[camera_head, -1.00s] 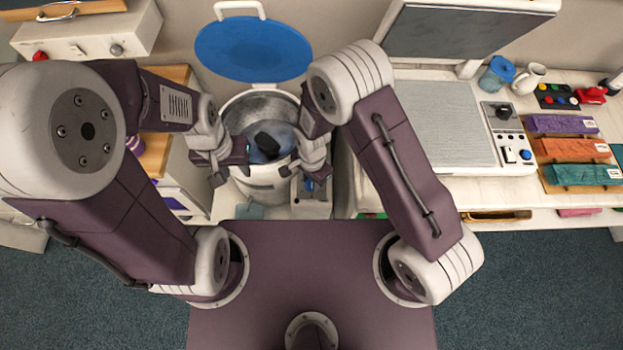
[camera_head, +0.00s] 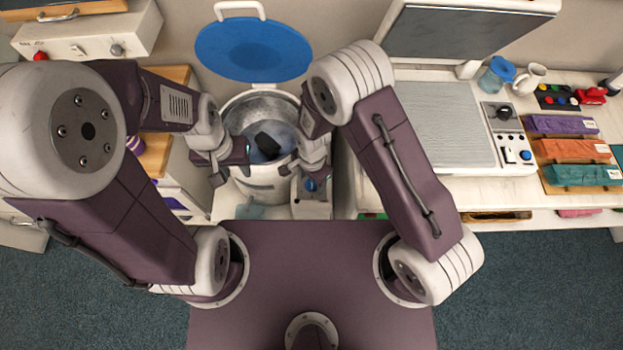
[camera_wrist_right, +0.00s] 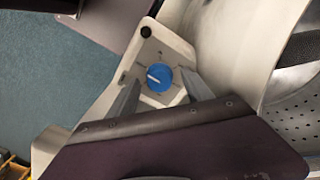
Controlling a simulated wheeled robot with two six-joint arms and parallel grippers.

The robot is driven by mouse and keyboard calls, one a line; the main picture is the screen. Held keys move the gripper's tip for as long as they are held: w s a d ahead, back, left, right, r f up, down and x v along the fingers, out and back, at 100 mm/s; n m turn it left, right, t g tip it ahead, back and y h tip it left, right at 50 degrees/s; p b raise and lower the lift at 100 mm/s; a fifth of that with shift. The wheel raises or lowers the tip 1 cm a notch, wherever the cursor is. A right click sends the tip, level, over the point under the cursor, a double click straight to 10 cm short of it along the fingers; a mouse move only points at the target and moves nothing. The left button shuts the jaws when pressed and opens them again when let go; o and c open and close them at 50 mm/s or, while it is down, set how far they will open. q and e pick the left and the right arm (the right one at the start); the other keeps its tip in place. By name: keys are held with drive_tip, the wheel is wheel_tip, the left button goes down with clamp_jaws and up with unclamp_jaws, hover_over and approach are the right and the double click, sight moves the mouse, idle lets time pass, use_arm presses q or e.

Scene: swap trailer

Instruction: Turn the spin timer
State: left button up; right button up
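The spin timer is a blue round knob (camera_wrist_right: 159,77) with a white pointer on a pale panel. In the right wrist view its pointer slants to the upper left. The knob also shows in the head view (camera_head: 310,184), just below my right gripper (camera_head: 298,172). In the right wrist view my right gripper (camera_wrist_right: 160,82) is open, with its two grey fingers apart on either side of the knob's near side. I cannot tell whether they touch it. My left gripper (camera_head: 231,175) is at the left side of the washer tub, apparently open and empty.
The round tub (camera_head: 262,186) holds a dark item (camera_head: 268,146), and its blue lid (camera_head: 253,49) stands open behind. A white counter with a grey ribbed board (camera_head: 440,122) lies to the right. A cabinet stands left of the tub.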

sight(312, 183)
wheel_tip(312, 183, up, 9)
idle(0.3)
idle(0.4)
